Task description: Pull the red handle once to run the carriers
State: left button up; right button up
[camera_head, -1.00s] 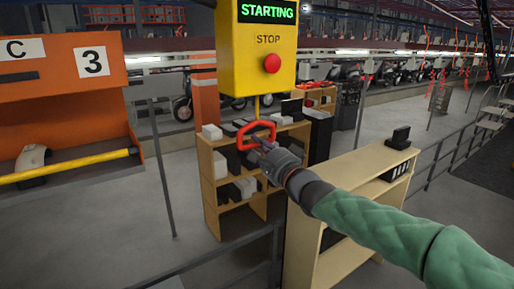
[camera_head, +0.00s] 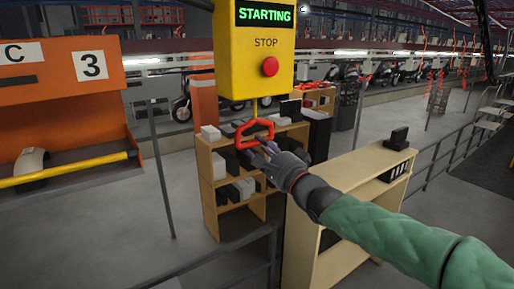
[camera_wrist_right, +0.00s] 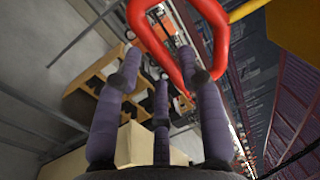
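The red handle (camera_head: 238,134) is a loop hanging on a yellow cord below the yellow control box (camera_head: 228,62). The box's green display (camera_head: 265,14) reads STARTING. My right gripper (camera_head: 262,154) is at the lower right of the handle, with its fingers spread and pointing toward it. My left gripper is not in view.
A red stop button (camera_head: 270,67) is on the box. Wooden shelves (camera_head: 208,190) stand behind the handle, and a low wooden cabinet (camera_head: 345,180) is under my right arm. An orange station (camera_head: 60,110) with a yellow bar is at the left. A grey railing (camera_head: 440,165) runs at the right.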

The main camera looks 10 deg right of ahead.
jog(key=v, duration=0.6)
jog(key=shift+s, duration=0.3)
jog(key=shift+d, duration=0.1)
dwell(7.0)
